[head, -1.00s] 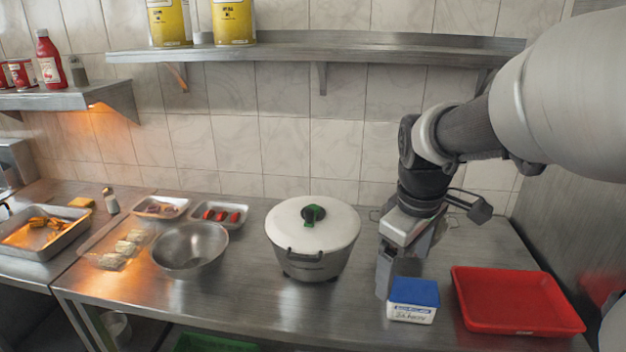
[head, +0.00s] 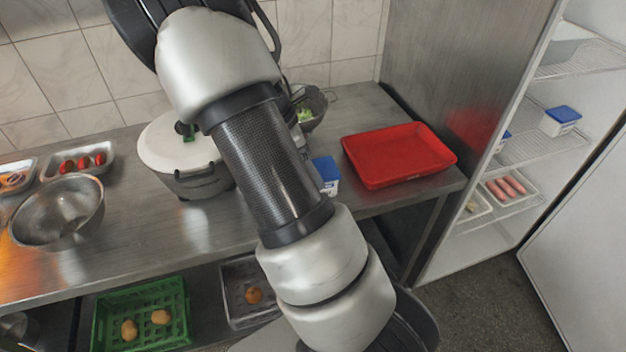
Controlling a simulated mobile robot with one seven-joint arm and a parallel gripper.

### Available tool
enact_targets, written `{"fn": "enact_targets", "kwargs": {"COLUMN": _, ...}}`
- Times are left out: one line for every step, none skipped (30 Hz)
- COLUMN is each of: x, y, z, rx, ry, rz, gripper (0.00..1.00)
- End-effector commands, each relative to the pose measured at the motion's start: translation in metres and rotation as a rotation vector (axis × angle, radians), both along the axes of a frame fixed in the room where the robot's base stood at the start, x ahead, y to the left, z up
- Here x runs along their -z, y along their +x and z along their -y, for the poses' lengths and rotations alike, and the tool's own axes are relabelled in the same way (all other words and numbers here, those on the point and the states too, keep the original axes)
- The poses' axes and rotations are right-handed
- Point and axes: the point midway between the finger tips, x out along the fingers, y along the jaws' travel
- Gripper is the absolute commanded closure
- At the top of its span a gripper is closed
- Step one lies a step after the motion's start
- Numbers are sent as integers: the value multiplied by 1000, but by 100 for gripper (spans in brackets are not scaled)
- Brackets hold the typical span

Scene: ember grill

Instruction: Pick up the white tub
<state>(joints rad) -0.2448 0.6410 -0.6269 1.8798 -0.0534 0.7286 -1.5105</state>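A white tub (head: 331,187) with a blue lid stands upright on the steel table, just left of the red tray. My arm crosses the picture in front of it and hides its left part.
The red tray (head: 398,155) lies on the table's right end. A lidded white pot (head: 180,150) and a metal bowl (head: 60,212) stand left of my arm. A bowl of greens (head: 308,108) sits behind it. A green crate (head: 140,315) is below the table.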

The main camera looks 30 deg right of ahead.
Motion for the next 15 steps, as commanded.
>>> {"fn": "enact_targets", "kwargs": {"x": 9, "y": -2, "z": 4, "rx": 1, "ry": 0, "rz": -2, "gripper": 12}}
{"fn": "enact_targets", "kwargs": {"x": 13, "y": -2, "z": 5, "rx": 1, "ry": 0, "rz": -3, "gripper": 12}}
{"fn": "enact_targets", "kwargs": {"x": 17, "y": -2, "z": 6, "rx": 0, "ry": -1, "rz": -1, "gripper": 12}}
{"fn": "enact_targets", "kwargs": {"x": 19, "y": -2, "z": 7, "rx": 1, "ry": 0, "rz": 0, "gripper": 12}}
{"fn": "enact_targets", "kwargs": {"x": 21, "y": -2, "z": 8, "rx": 1, "ry": 0, "rz": 0, "gripper": 12}}
{"fn": "enact_targets", "kwargs": {"x": 23, "y": -3, "z": 9, "rx": 0, "ry": 0, "rz": 0, "gripper": 12}}
{"fn": "enact_targets", "kwargs": {"x": 24, "y": -3, "z": 9, "rx": 0, "ry": 0, "rz": 0, "gripper": 12}}
{"fn": "enact_targets", "kwargs": {"x": 25, "y": -3, "z": 10, "rx": 0, "ry": 0, "rz": 0, "gripper": 12}}
{"fn": "enact_targets", "kwargs": {"x": 28, "y": -3, "z": 10, "rx": 0, "ry": 0, "rz": 0, "gripper": 12}}
{"fn": "enact_targets", "kwargs": {"x": 31, "y": -3, "z": 11, "rx": 0, "ry": 0, "rz": 0, "gripper": 12}}
{"fn": "enact_targets", "kwargs": {"x": 35, "y": -4, "z": 12, "rx": 1, "ry": 0, "rz": -1, "gripper": 12}}
{"fn": "enact_targets", "kwargs": {"x": 41, "y": -4, "z": 14, "rx": 1, "ry": -1, "rz": -3, "gripper": 12}}
{"fn": "enact_targets", "kwargs": {"x": 45, "y": -4, "z": 15, "rx": 1, "ry": -1, "rz": -3, "gripper": 12}}
{"fn": "enact_targets", "kwargs": {"x": 50, "y": -4, "z": 16, "rx": 2, "ry": -1, "rz": -3, "gripper": 12}}
{"fn": "enact_targets", "kwargs": {"x": 56, "y": -5, "z": 18, "rx": 2, "ry": -1, "rz": -3, "gripper": 12}}
